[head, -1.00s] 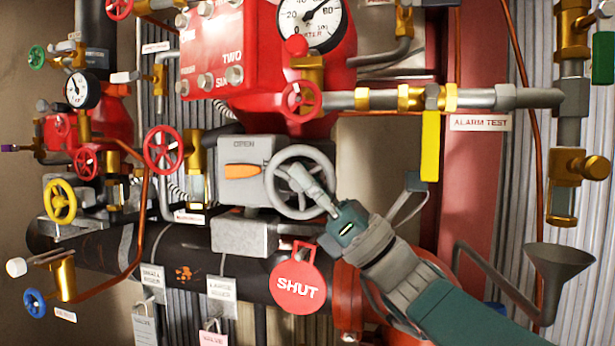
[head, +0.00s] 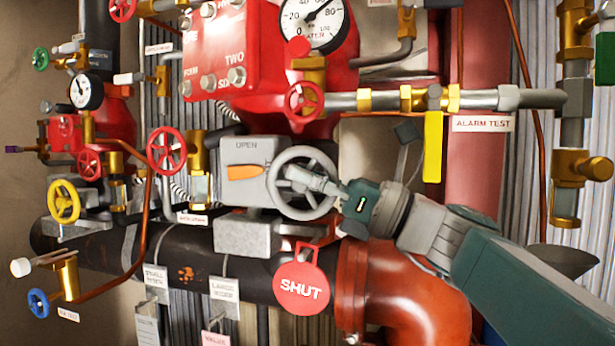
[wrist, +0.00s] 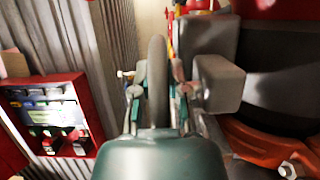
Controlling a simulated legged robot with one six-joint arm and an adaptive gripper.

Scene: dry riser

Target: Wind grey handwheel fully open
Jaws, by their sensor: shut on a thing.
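The grey handwheel (head: 276,186) is on the right side of a grey gearbox in the middle of the head view. An orange indicator (head: 245,172) lies roughly level on the gearbox, below the word OPEN. My gripper (head: 312,182) comes from the right and is shut on the wheel, its fingers reaching across the lower right part. In the wrist view the wheel rim (wrist: 158,80) runs edge-on between the two fingers (wrist: 160,102). The finger contact at the hub side is partly hidden.
A red round SHUT tag (head: 301,291) hangs just below the wheel on the dark pipe. A red pipe elbow (head: 425,290) lies under my arm. Brass fittings and a yellow handle (head: 433,147) are above right. A red cabinet (wrist: 50,115) shows in the wrist view.

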